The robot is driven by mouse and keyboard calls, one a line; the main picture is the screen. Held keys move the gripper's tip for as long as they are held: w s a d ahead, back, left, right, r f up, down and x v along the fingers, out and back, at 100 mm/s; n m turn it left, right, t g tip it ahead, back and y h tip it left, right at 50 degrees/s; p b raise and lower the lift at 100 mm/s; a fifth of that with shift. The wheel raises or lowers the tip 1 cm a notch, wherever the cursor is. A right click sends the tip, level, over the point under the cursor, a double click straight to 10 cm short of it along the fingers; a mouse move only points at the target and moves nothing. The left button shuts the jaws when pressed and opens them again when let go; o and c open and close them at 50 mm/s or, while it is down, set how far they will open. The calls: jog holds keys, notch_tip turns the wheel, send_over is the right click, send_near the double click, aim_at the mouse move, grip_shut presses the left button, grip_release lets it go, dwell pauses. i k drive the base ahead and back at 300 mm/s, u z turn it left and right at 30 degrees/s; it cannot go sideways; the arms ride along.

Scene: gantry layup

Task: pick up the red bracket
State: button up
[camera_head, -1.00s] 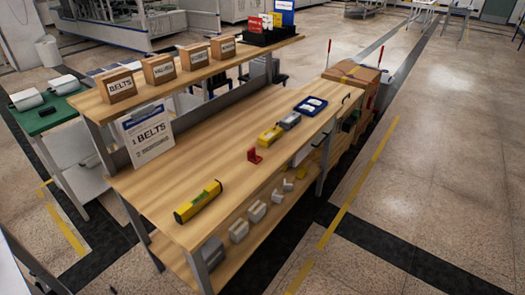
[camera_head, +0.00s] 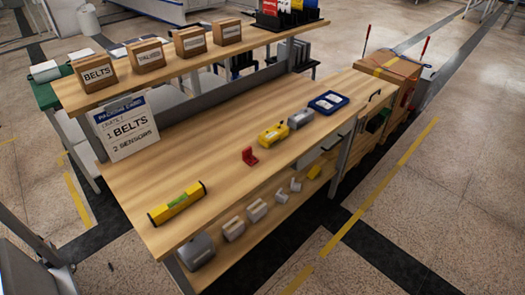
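The red bracket (camera_head: 249,156) is a small L-shaped piece lying on the wooden workbench top (camera_head: 205,165), near the middle of its front part. It sits between a yellow spirit level (camera_head: 177,203) to its lower left and a yellow tool (camera_head: 272,135) to its upper right, and touches neither. My gripper is not in view.
A grey block (camera_head: 300,118) and a blue tray (camera_head: 328,102) lie farther back on the bench. A raised shelf holds labelled boxes (camera_head: 146,55). A sign (camera_head: 125,125) stands at the left. A cardboard box (camera_head: 387,66) stands beyond the bench. Floor at right is clear.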

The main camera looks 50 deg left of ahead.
aim_at(247, 156)
jog(key=i, duration=1.6)
jog(key=u, duration=3.7)
